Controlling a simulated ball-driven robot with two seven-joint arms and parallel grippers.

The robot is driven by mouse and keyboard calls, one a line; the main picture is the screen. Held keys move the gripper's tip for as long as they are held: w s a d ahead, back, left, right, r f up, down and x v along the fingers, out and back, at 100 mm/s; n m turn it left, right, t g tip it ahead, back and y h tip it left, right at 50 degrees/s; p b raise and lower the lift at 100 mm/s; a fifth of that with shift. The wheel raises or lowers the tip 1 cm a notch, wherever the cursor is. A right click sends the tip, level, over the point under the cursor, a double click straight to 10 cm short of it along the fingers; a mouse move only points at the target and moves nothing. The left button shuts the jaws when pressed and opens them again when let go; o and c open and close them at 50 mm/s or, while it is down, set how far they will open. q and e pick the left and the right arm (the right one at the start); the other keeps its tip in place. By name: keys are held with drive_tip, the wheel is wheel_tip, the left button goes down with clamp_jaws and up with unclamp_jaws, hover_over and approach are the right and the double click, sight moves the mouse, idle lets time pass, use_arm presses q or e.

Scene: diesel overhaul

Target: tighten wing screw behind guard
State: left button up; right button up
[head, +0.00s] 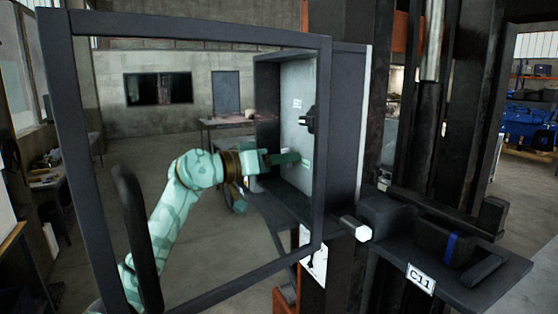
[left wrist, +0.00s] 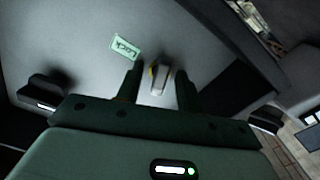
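The guard (head: 322,130) is a dark frame around a see-through opening, standing in front of a shallow open box (head: 268,95) with a pale back panel. My left arm shows through the guard. My left gripper (head: 288,159) points into the box, close to the panel. In the left wrist view, the wing screw (left wrist: 159,80) is a grey, upright piece with a yellow edge. It sits between the two fingers of my left gripper (left wrist: 160,88), with narrow gaps on both sides, so the gripper looks open. A "Lock" label (left wrist: 124,47) is beside it. In the head view I cannot make out the screw.
A black knob-like part (head: 308,120) juts from the panel above my left gripper. A curved black handle (head: 137,235) stands at the guard's left. A white-ended cylinder (head: 355,228) and a dark shelf marked C11 (head: 420,279) are at the right. A table (head: 228,122) stands behind.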

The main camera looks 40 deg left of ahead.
use_arm(q)
clamp_jaws()
drive_tip(key=m, duration=0.5)
drive_tip(key=m, duration=0.4)
drive_tip(key=shift+m+b, duration=0.3)
drive_tip(key=shift+m, duration=0.1)
drive_tip(key=shift+f+m+b, duration=0.1)
drive_tip(key=shift+m+b, duration=0.2)
drive_tip(key=shift+m, duration=2.1)
